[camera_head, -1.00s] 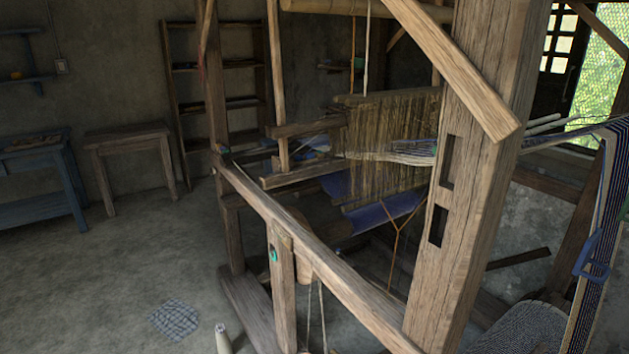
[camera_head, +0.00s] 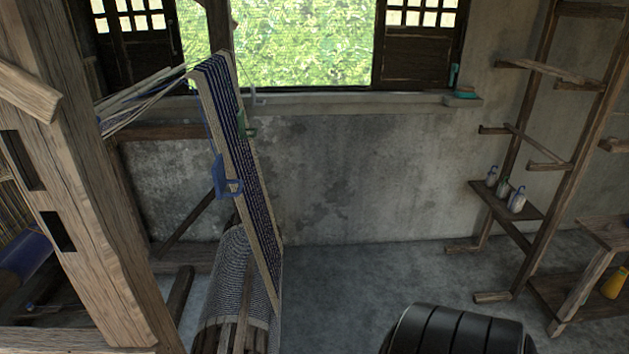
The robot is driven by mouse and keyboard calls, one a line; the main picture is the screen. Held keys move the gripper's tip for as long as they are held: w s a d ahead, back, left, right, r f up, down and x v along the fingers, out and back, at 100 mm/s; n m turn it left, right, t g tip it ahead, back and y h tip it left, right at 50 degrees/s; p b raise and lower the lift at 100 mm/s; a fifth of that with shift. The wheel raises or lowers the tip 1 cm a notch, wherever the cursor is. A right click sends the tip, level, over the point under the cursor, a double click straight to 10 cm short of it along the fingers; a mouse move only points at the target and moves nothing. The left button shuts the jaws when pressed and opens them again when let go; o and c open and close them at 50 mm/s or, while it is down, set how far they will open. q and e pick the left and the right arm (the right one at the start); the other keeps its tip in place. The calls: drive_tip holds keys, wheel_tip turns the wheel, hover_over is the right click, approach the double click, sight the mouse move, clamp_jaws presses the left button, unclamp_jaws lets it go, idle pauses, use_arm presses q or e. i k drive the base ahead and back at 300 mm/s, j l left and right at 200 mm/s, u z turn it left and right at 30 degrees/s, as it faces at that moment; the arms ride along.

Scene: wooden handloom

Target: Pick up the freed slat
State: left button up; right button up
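I cannot tell which piece is the freed slat. The loom's striped dark warp sheet (camera_head: 238,165) slopes down from its top edge to a warp roll (camera_head: 230,285) at the lower left. Narrow wooden strips (camera_head: 240,318) show against the front of the roll; I cannot tell whether any of them is loose. A blue clamp-like piece (camera_head: 226,184) and a green one (camera_head: 245,128) sit at the sheet. Neither of my grippers is in view.
A thick loom post (camera_head: 75,200) stands at the left. Behind is a bare wall (camera_head: 350,180) under a window sill (camera_head: 340,103). A wooden rack (camera_head: 545,150) with small bottles (camera_head: 504,190) stands right.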

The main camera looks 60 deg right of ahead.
sight(242, 318)
drive_tip(key=z, duration=1.25)
drive_tip(key=i+l+z, duration=0.2)
drive_tip(key=l, duration=0.2)
drive_tip(key=i+l+z, duration=0.15)
drive_tip(key=i+l, duration=0.15)
drive_tip(key=l, duration=0.1)
